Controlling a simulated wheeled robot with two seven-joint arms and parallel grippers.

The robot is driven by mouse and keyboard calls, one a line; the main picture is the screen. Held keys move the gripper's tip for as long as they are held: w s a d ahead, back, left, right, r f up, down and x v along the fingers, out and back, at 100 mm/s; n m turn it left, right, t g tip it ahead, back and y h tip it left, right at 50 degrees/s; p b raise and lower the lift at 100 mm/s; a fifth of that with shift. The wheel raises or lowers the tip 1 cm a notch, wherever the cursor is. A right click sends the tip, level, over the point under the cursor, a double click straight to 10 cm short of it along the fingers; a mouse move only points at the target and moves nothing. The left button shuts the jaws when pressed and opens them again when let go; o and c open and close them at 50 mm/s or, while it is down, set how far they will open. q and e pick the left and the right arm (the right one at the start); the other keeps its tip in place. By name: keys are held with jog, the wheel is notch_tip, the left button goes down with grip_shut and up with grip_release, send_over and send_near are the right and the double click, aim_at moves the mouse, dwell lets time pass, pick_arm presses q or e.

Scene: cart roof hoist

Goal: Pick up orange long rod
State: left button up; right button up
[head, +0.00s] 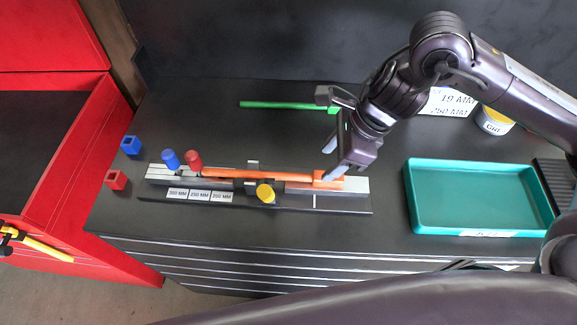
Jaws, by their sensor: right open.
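The orange long rod (260,174) lies lengthwise along a grey gauge fixture (160,183) in the middle of the dark bench. Its right end has a wider orange block (318,181). My right gripper (332,163) reaches in from the upper right, with its fingers pointing down at the rod's right end. The fingers are apart, and I cannot tell whether they touch the orange block. My left gripper is not in the head view.
A green rod (285,105) lies behind the fixture. Blue and red pegs stand at the fixture's left, with a yellow knob (265,193) in front. A teal tray (480,198) is at right, near a yellow-white can (494,120). A red cabinet (70,200) is at left.

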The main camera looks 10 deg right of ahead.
aim_at(316, 175)
jog(key=a+f+p, duration=0.1)
jog(key=f+p, duration=0.1)
jog(key=shift+s+a+f, duration=0.3)
jog(key=shift+a, duration=0.05)
jog(key=shift+w+p+x, duration=0.15)
jog(key=shift+x, duration=0.45)
jog(key=shift+w+p+x, duration=0.15)
jog(key=shift+x, duration=0.45)
jog(key=shift+f, duration=0.15)
jog(key=shift+s, duration=0.1)
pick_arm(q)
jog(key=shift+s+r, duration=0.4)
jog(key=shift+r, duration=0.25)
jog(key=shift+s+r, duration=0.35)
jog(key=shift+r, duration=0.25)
pick_arm(e)
grip_shut()
